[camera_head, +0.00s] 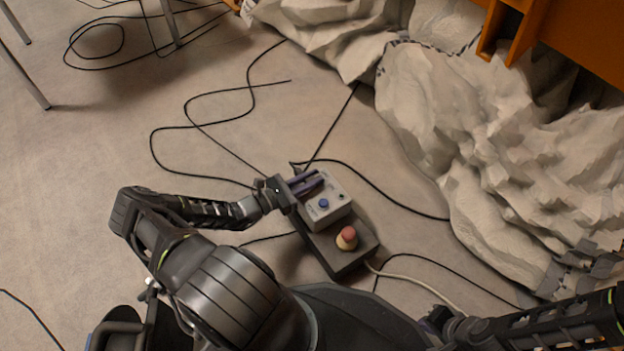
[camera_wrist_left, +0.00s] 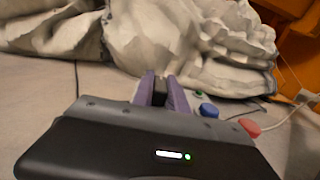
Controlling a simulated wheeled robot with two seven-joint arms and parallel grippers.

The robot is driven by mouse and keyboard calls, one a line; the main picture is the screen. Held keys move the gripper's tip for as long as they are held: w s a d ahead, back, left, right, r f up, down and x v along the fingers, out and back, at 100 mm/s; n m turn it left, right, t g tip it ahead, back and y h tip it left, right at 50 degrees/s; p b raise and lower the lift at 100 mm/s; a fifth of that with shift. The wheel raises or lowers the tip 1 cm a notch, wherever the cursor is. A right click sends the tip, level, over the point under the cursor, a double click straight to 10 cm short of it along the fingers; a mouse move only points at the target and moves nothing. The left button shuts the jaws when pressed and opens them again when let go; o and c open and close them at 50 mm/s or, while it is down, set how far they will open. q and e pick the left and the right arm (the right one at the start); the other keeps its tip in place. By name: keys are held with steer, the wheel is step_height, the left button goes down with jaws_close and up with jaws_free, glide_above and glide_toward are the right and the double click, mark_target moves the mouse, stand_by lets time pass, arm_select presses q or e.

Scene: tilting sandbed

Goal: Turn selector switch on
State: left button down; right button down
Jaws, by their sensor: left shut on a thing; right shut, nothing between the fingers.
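A grey control box (camera_head: 316,215) on a dark base plate (camera_head: 352,259) sits on the floor. It has a blue button (camera_head: 323,203), a small green button (camera_head: 341,195) and a red knob (camera_head: 347,237). My left gripper (camera_head: 309,185) reaches over the box's far left end. In the left wrist view, its purple fingers (camera_wrist_left: 161,93) are shut on a dark piece between them, apparently the black selector switch (camera_wrist_left: 160,91); the fingers mostly hide it. The blue button (camera_wrist_left: 208,110) and red knob (camera_wrist_left: 249,127) show to the right. My right gripper (camera_head: 437,319) is low at the bottom right, shut and empty.
Black cables (camera_head: 210,125) loop over the floor behind and left of the box. A pale cable (camera_head: 420,284) leaves it to the right. A large crumpled sand-coloured terrain (camera_head: 465,125) fills the upper right, with an orange frame (camera_head: 580,40) above.

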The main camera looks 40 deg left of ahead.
mark_target(312, 177)
arm_select(q)
steer(key=shift+w+a+f+m+g+h+b, duration=0.15)
steer(key=shift+m+g+h+b, duration=0.25)
steer(key=shift+m+h+b, duration=0.3)
steer(key=shift+s+d+f+m+g+h+b, duration=0.15)
steer(key=shift+m+g+h+b, duration=0.3)
steer(key=shift+h+b, duration=0.4)
steer(key=shift+w+a+r+m+g+h+b, duration=0.1)
steer(key=shift+m+g+h+b, duration=0.65)
steer(key=shift+h, duration=0.2)
steer(key=shift+r+m+g+h, duration=0.15)
steer(key=shift+m+g+h, duration=1.35)
steer(key=shift+g, duration=0.6)
steer(key=c, duration=1.3)
jaws_free()
steer(key=shift+r, duration=0.15)
step_height(312, 177, up, 10)
steer(key=p, duration=0.5)
steer(key=shift+p, duration=0.3)
